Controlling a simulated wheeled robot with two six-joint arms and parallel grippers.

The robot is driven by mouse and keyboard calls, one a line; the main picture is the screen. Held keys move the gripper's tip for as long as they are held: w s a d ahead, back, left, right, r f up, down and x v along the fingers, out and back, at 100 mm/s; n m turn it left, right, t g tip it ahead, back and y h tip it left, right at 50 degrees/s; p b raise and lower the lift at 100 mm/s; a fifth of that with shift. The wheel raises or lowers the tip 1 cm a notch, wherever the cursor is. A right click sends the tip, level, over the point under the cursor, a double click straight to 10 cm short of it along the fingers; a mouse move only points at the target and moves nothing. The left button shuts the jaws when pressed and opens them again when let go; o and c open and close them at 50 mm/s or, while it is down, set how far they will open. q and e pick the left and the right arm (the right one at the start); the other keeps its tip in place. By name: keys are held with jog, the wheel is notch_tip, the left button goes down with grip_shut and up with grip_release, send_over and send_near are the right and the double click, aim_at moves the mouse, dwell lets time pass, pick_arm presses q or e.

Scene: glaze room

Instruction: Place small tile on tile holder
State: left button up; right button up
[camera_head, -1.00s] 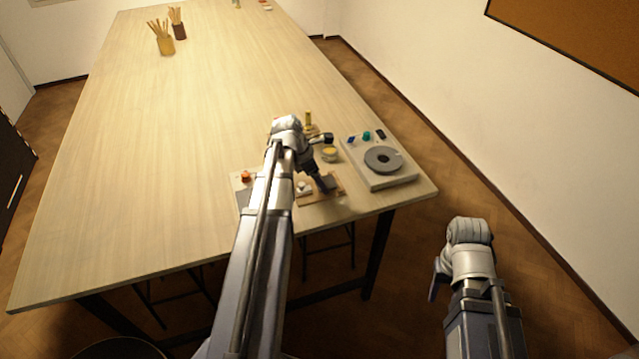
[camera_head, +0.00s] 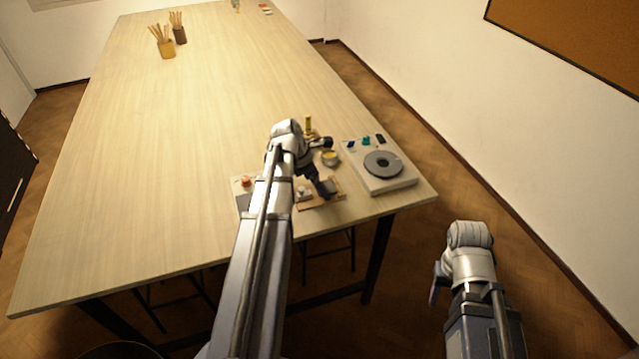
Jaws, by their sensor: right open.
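My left gripper (camera_head: 325,187) reaches down over a small wooden tray (camera_head: 318,206) at the table's near right corner. The gripper is small and dark here, and I cannot tell whether its fingers are apart or what is between them. A small whitish item (camera_head: 303,191) lies on the tray beside it. I cannot make out for sure which piece is the small tile or the tile holder; the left arm hides part of this area. My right gripper (camera_head: 437,284) is open, off the table to the right, low over the floor.
A light grey device with a dark round disc (camera_head: 383,163) stands right of the tray. A yellow-topped jar (camera_head: 330,158) and a brass piece (camera_head: 309,128) stand behind it. An orange item (camera_head: 246,182) is left of the arm. The table's middle (camera_head: 200,130) is clear.

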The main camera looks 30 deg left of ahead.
pick_arm(q)
jog(key=p+v, duration=1)
jog(key=v, duration=0.1)
jog(key=shift+r, duration=0.35)
jog(key=s+d+m+g+y, duration=0.1)
jog(key=s+d+m, duration=0.3)
jog(key=d+m, duration=0.6)
jog(key=s+d+f+m+g+y, duration=0.1)
jog(key=s+d+m, duration=0.3)
jog(key=d+m, duration=0.7)
jog(key=s+d+m+g+y, duration=0.1)
jog(key=s+d+m, duration=0.4)
jog(key=d+m, duration=0.5)
jog(key=shift+d+f+m+g+y, duration=0.35)
jog(key=shift+d+y, duration=0.25)
jog(key=shift+d, duration=0.6)
